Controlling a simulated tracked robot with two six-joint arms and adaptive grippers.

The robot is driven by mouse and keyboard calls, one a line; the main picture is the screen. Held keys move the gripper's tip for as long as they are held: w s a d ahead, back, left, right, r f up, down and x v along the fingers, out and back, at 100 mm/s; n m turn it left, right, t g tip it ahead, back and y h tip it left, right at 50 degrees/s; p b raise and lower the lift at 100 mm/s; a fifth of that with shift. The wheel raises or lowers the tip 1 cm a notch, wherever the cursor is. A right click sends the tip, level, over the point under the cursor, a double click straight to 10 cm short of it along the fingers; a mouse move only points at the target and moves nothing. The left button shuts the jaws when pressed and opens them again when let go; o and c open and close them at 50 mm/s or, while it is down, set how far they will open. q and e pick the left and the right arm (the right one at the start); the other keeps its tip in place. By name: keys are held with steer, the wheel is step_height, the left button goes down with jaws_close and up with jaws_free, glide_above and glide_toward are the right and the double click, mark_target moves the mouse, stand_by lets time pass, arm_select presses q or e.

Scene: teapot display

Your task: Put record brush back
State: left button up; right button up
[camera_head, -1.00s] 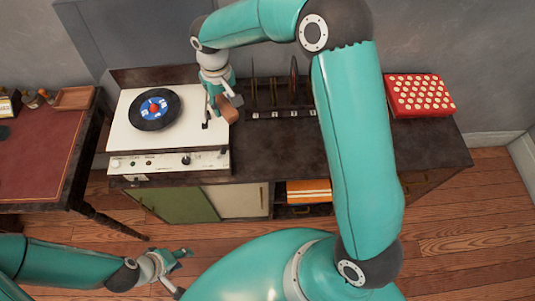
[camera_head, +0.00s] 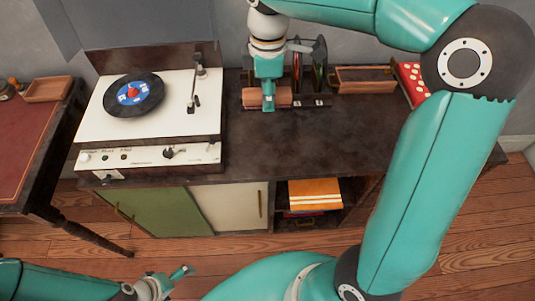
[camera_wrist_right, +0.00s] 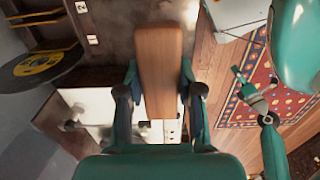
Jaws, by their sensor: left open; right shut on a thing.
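My right gripper (camera_head: 268,103) is shut on the record brush (camera_head: 252,98), a brown wooden block. The brush is over the dark cabinet top (camera_head: 270,150), just right of the record player (camera_head: 150,110). I cannot tell whether it touches the surface. In the right wrist view, the brush (camera_wrist_right: 160,60) sits lengthwise between both fingers of my right gripper (camera_wrist_right: 160,98); its underside is hidden. My left gripper (camera_head: 175,277) is open and empty, low over the floor in front of the cabinet.
Upright records (camera_head: 319,65) stand in a rack close to the right of my right gripper. A wooden tray (camera_head: 365,86) and a red dotted box (camera_head: 411,82) are further right. The cabinet's front top is clear. A red-topped desk (camera_head: 30,145) stands left.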

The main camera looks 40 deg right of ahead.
mark_target(268, 151)
step_height(268, 151, down, 19)
steer(key=shift+f+b, duration=0.15)
steer(key=shift+b, duration=0.8)
steer(key=shift+f, duration=0.2)
steer(key=o, duration=1.1)
steer(key=shift+r, duration=0.1)
steer(key=shift+r, duration=0.15)
steer(key=shift+r, duration=0.2)
step_height(268, 151, up, 12)
steer(key=shift+f+p, duration=0.2)
steer(key=shift+p, duration=0.45)
